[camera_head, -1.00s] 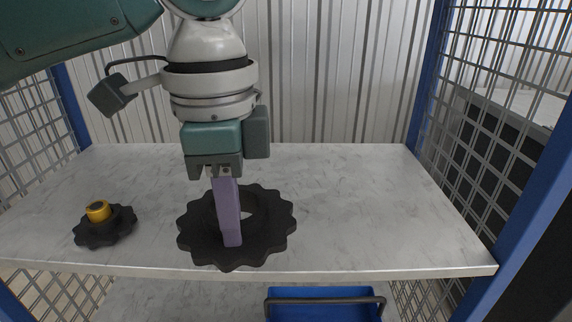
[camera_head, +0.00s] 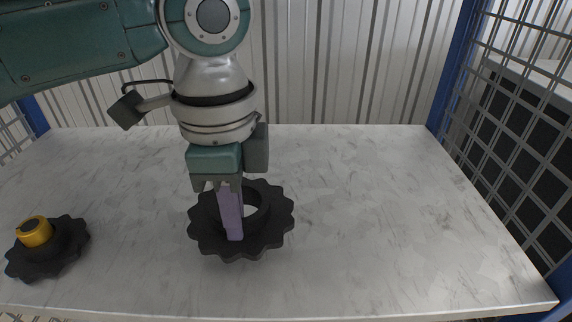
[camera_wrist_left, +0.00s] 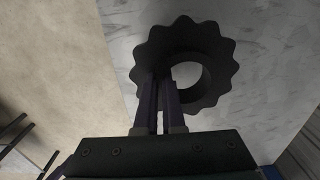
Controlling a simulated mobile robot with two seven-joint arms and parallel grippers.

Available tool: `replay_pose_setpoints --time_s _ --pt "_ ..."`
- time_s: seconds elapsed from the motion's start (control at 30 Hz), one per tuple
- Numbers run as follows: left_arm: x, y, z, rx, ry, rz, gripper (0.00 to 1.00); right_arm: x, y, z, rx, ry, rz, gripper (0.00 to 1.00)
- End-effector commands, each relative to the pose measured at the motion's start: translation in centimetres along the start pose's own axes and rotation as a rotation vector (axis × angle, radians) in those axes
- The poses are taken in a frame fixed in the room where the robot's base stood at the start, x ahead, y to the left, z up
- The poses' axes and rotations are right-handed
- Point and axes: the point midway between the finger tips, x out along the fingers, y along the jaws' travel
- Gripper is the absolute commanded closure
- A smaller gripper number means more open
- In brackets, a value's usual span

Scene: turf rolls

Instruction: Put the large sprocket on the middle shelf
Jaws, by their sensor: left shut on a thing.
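The large sprocket (camera_head: 266,228) is a black toothed ring with a wide central hole. My left gripper (camera_head: 233,238) is shut on its ring wall, with one purple finger showing in the head view. The left wrist view shows both fingers (camera_wrist_left: 158,105) at the near side of the sprocket (camera_wrist_left: 212,50). The sprocket lies about flat over the pale marbled shelf (camera_head: 390,220); whether it touches the shelf I cannot tell. Which shelf level this is does not show clearly. My right gripper is out of view.
A smaller black sprocket (camera_head: 62,255) with a yellow hub (camera_head: 35,231) sits at the shelf's left front. Blue posts (camera_head: 458,80) and wire mesh (camera_head: 510,140) bound the right side. The shelf right of the large sprocket is clear.

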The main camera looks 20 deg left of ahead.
Motion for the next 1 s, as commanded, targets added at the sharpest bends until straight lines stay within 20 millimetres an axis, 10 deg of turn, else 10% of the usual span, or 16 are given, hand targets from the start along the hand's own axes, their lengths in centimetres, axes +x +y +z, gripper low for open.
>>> replay_pose_setpoints --time_s 0.67,1.0 --pt "4.0 0.0 -0.1 0.0 0.002 -0.002 1.0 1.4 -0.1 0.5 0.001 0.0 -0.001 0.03" --pt "4.1 0.0 0.0 0.0 0.001 -0.001 0.64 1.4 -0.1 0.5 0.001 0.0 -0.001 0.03"
